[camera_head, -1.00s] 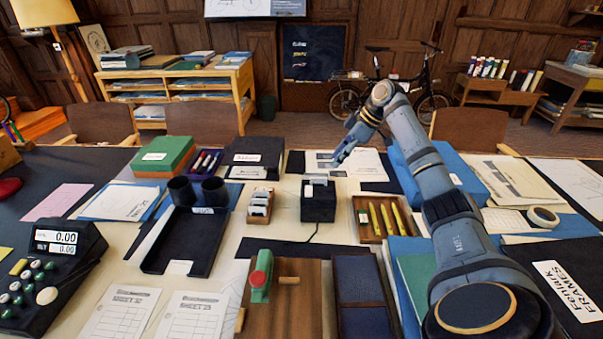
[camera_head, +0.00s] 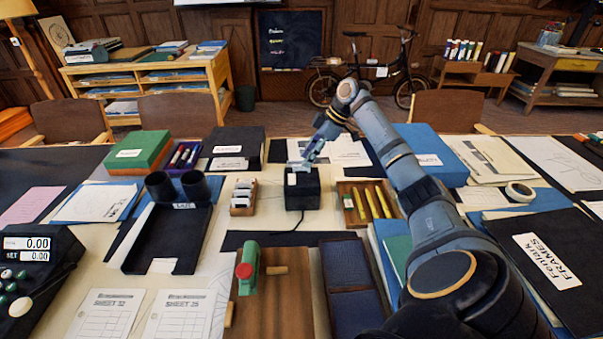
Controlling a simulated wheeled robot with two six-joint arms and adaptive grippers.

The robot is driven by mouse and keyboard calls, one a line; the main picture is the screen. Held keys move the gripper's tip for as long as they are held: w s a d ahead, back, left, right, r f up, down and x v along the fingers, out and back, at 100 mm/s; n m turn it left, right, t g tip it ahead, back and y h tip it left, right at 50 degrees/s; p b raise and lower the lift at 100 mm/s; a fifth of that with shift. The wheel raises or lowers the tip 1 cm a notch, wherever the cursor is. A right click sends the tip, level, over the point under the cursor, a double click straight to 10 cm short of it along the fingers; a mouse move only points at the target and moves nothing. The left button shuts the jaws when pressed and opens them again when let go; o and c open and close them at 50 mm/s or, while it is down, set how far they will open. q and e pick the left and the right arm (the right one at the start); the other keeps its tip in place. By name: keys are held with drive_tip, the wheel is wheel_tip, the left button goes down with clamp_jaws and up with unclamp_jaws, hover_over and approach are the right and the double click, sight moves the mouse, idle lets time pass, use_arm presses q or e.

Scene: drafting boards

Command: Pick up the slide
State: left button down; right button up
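A small black box (camera_head: 302,194) with a cable stands in the middle of the table. A small pale piece (camera_head: 292,179), which looks like the slide, shows at its upper left. My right gripper (camera_head: 302,164) is right over the top of this box, pointing down to the left, and hides part of it. Its fingers are too small to tell whether they are open or shut, or whether they touch the slide. A wooden holder (camera_head: 243,211) with several white pieces stands to the left of the box. My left gripper is out of view.
A wooden tray (camera_head: 347,220) with yellow pens lies right of the box. Two dark cups (camera_head: 160,187) and a black tray (camera_head: 150,263) are to the left. A green-and-red tool (camera_head: 247,271) sits on a brown board in front.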

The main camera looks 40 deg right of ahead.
drive_tip(key=x, duration=0.3)
drive_tip(key=shift+f, duration=0.1)
clamp_jaws()
